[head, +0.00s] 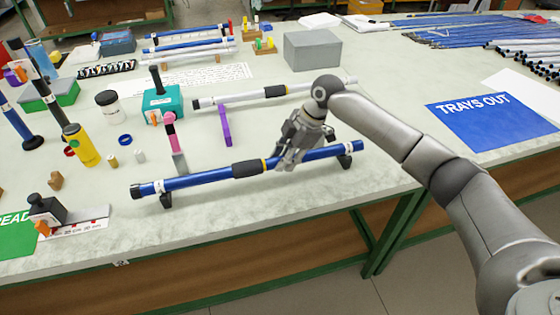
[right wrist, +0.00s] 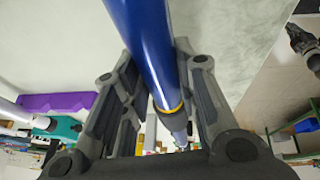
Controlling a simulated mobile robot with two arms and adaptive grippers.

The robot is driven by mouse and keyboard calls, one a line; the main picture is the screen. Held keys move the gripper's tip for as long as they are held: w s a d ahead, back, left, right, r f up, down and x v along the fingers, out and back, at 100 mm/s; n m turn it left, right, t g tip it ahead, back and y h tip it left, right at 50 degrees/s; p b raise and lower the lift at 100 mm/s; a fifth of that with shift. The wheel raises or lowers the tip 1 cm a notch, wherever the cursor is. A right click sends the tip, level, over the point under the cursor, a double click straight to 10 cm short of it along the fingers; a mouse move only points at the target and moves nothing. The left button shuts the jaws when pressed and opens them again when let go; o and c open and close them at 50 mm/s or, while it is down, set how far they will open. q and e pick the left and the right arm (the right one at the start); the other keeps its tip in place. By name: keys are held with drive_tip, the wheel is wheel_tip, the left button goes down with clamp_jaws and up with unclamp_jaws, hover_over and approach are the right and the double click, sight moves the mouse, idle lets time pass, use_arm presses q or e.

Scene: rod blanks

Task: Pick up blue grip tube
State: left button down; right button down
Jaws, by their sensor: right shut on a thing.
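The blue grip tube (head: 205,177) is a long blue rod with a black grip sleeve and a yellow ring near its middle. It lies across two dark supports near the front edge of the table. My right gripper (head: 291,157) is at the tube, just right of the yellow ring, and is shut on it. In the right wrist view the tube (right wrist: 146,45) passes between the fingers of my right gripper (right wrist: 155,100). I cannot tell whether the tube is lifted off its supports. My left gripper is not in view.
A white tube with a black sleeve (head: 230,99) lies behind the blue one. A purple block (head: 225,126), a pink-handled tool (head: 173,140), a teal box (head: 163,104) and a yellow bottle (head: 82,146) stand nearby. A blue "TRAYS OUT" sheet (head: 490,128) lies right, under no objects.

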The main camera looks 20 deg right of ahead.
wheel_tip(320, 180, up, 3)
drive_tip(key=shift+f, duration=0.2)
drive_tip(key=s+a+r+b, duration=0.1)
drive_tip(key=s+a+r, duration=0.3)
drive_tip(key=s+r, duration=0.5)
drive_tip(key=s, duration=0.4)
drive_tip(key=shift+s+r, duration=0.25)
drive_tip(key=shift+r, duration=0.05)
drive_tip(key=shift+d, duration=0.1)
drive_tip(key=shift+w+d+f+b, duration=0.2)
drive_tip(key=shift+w+d+f, duration=0.45)
drive_tip(key=shift+w+f, duration=1.45)
drive_tip(key=shift+w+d+f+b, duration=0.25)
drive_tip(key=shift+w+d+f, duration=0.35)
drive_tip(key=shift+w+f, duration=1.45)
drive_tip(key=shift+w+d+f+b, duration=0.2)
drive_tip(key=shift+w+d+f, duration=0.45)
drive_tip(key=shift+w+f, duration=1.4)
drive_tip(key=shift+w+f, duration=0.3)
drive_tip(key=shift+w, duration=0.3)
drive_tip(key=shift+r, duration=0.2)
drive_tip(key=shift+r+p, duration=0.4)
drive_tip(key=shift+p, duration=0.5)
